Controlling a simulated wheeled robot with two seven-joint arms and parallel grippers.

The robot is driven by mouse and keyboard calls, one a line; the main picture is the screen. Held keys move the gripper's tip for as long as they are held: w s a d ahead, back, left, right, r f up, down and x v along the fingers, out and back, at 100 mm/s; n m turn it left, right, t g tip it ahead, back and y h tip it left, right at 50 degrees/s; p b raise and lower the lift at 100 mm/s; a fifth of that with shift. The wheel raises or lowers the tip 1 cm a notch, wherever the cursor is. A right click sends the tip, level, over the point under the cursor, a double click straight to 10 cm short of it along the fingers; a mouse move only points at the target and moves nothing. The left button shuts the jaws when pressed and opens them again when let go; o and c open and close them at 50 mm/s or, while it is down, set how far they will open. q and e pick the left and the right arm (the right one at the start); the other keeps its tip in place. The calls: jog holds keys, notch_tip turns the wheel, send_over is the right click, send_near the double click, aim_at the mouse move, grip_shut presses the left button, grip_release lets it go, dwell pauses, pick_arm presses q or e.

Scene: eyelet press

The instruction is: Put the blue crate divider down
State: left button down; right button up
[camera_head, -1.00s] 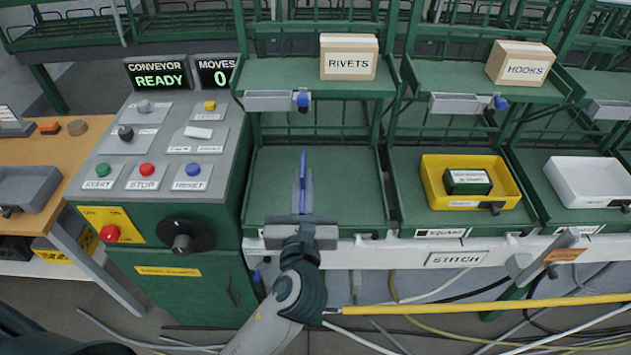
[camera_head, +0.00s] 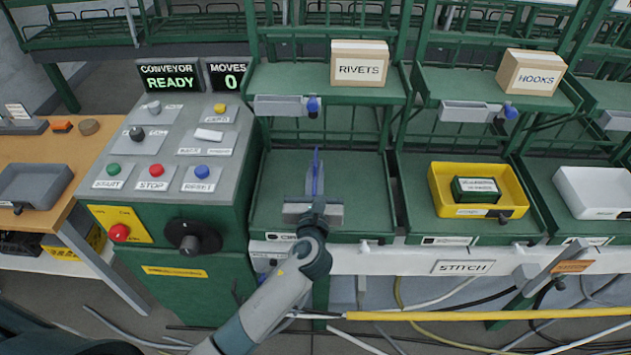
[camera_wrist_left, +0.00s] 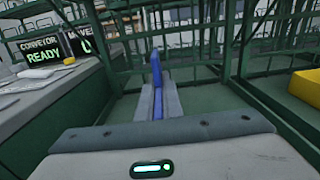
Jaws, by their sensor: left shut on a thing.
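The blue crate divider (camera_head: 316,166) is a thin upright blue plate, seen nearly edge-on over the left green shelf bay (camera_head: 358,215). My left gripper (camera_head: 314,190) is shut on it, with its fingers pointing into the bay. In the left wrist view the divider (camera_wrist_left: 155,75) stands up between the two grey fingers (camera_wrist_left: 158,101) and reaches beyond their tips. I cannot tell whether its lower edge touches the shelf. My right gripper is not in view.
A control panel (camera_head: 165,150) stands left of the bay. A yellow crate (camera_head: 515,202) holding a green box sits in the bay to the right, with a white bin (camera_head: 570,195) beyond. A rivets box (camera_head: 358,63) is on the shelf above. The bay floor looks clear around the divider.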

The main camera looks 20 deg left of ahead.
pick_arm(q)
jog(key=shift+w+a+f, duration=0.1)
jog(key=shift+w+f, duration=0.05)
jog(key=shift+w, duration=0.1)
jog(key=shift+f, duration=2)
jog(key=shift+f, duration=0.1)
jog(key=c, duration=1.9)
grip_release()
jog(key=shift+s, duration=0.15)
